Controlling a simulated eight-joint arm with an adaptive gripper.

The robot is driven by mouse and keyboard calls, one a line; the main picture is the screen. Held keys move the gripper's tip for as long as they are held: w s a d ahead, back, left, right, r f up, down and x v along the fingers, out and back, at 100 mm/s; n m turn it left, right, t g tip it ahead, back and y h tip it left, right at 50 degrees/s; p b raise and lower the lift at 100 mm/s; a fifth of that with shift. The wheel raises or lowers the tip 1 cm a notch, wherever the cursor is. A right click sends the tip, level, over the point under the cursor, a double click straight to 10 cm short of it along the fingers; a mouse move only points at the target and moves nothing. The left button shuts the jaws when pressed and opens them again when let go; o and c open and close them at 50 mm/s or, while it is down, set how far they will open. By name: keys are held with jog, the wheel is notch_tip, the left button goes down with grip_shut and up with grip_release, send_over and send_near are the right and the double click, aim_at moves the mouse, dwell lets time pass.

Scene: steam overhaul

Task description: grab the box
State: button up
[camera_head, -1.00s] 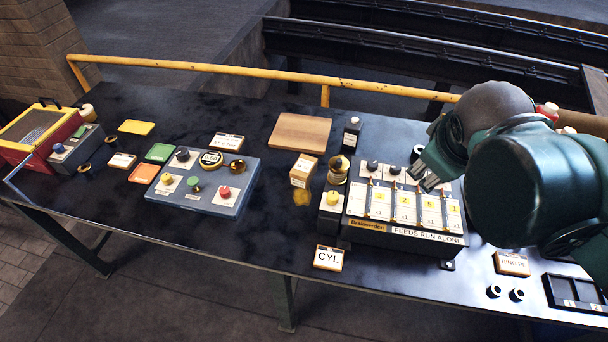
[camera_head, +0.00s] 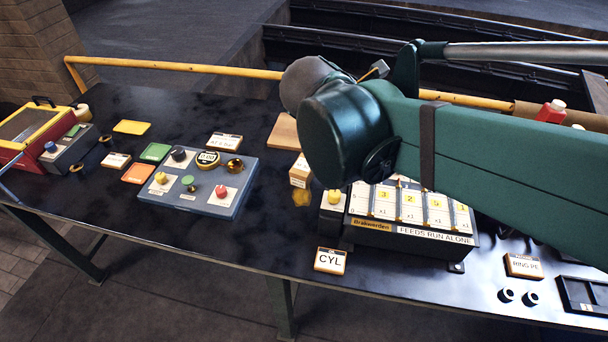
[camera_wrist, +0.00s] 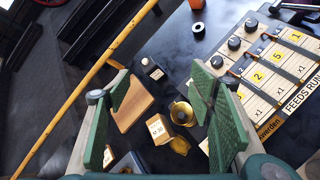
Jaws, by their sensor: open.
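The box is a small tan carton with a white label. In the head view the box (camera_head: 299,172) stands left of the feed panel, partly hidden by my arm. In the wrist view the box (camera_wrist: 161,129) appears between my two green fingers, its label facing up towards the camera. My gripper (camera_wrist: 160,85) is open and empty, with the fingers spread wide on either side of the box in the picture. The fingers do not appear to touch it. In the head view the fingers are hidden behind my arm.
A brown wooden board (camera_wrist: 134,104) and a dark bottle (camera_wrist: 152,70) are close to the box. A brass cup (camera_wrist: 182,113) stands right beside it. The feed panel (camera_head: 408,237) is to the right, a blue button panel (camera_head: 205,205) to the left. A yellow rail (camera_head: 180,66) runs behind.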

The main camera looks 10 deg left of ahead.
jog(key=a+n+t+b, duration=0.3)
jog(key=a+n, duration=0.6)
jog(key=a, duration=0.7)
send_near(303, 166)
jog(key=w, duration=0.3)
jog(key=shift+s+d+f, duration=0.15)
jog(key=shift+d+f, duration=0.25)
jog(key=shift+d, duration=0.1)
jog(key=shift+x, duration=1.3)
jog(key=shift+a, duration=0.1)
jog(key=shift+b+x, duration=1.1)
jog(key=shift+x, duration=1.5)
jog(key=shift+f, duration=0.1)
jog(key=shift+c, duration=0.5)
